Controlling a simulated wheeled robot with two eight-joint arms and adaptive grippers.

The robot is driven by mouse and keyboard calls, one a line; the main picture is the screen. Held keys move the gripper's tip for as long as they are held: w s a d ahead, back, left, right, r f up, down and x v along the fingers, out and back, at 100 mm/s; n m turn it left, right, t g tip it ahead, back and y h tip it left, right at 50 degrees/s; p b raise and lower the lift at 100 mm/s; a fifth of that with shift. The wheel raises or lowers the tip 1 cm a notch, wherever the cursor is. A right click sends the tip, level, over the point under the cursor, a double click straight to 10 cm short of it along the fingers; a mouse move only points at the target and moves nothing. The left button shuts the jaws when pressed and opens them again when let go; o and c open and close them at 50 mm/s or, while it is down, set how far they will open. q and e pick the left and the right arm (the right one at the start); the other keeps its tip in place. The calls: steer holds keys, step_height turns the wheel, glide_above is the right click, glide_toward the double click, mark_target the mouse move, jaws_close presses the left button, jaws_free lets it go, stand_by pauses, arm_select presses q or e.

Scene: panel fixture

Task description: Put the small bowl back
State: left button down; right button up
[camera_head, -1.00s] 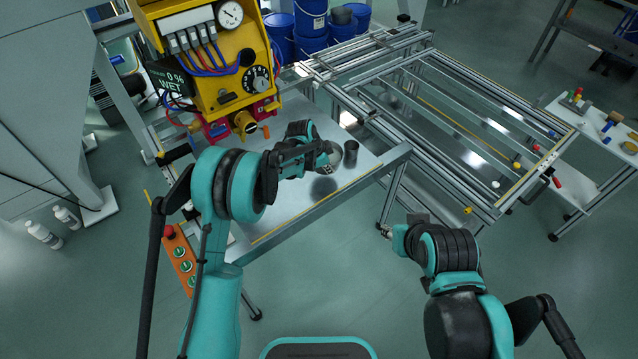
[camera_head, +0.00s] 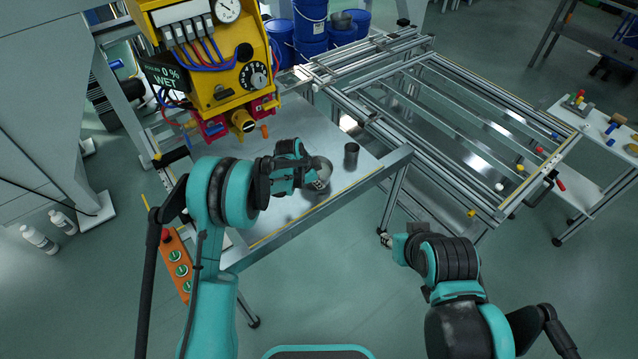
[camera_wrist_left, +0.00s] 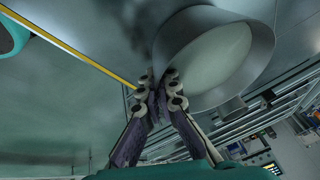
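The small grey metal bowl (camera_head: 323,167) is at my left gripper (camera_head: 317,183), over the metal table near its front edge. In the left wrist view the bowl (camera_wrist_left: 218,60) is large and tilted, its open side facing the camera. The fingertips of the left gripper (camera_wrist_left: 160,80) are closed together on the bowl's rim. A shadow lies on the table below, so the bowl seems held above the surface. My right gripper (camera_head: 386,239) is low, off the table's front right; its fingers are too small to read.
A dark cup (camera_head: 351,154) stands on the table (camera_head: 290,213), right of the bowl. A yellow machine (camera_head: 215,75) with hoses hangs over the table's back left. A metal frame rack (camera_head: 450,125) adjoins on the right. Blue buckets (camera_head: 311,22) stand behind.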

arm_select(q)
steer(key=c, duration=1.7)
jaws_free()
steer(key=shift+r+p, duration=0.3)
steer(key=shift+r, duration=0.05)
steer(key=shift+p+v, duration=1.3)
steer(key=shift+v, duration=2.3)
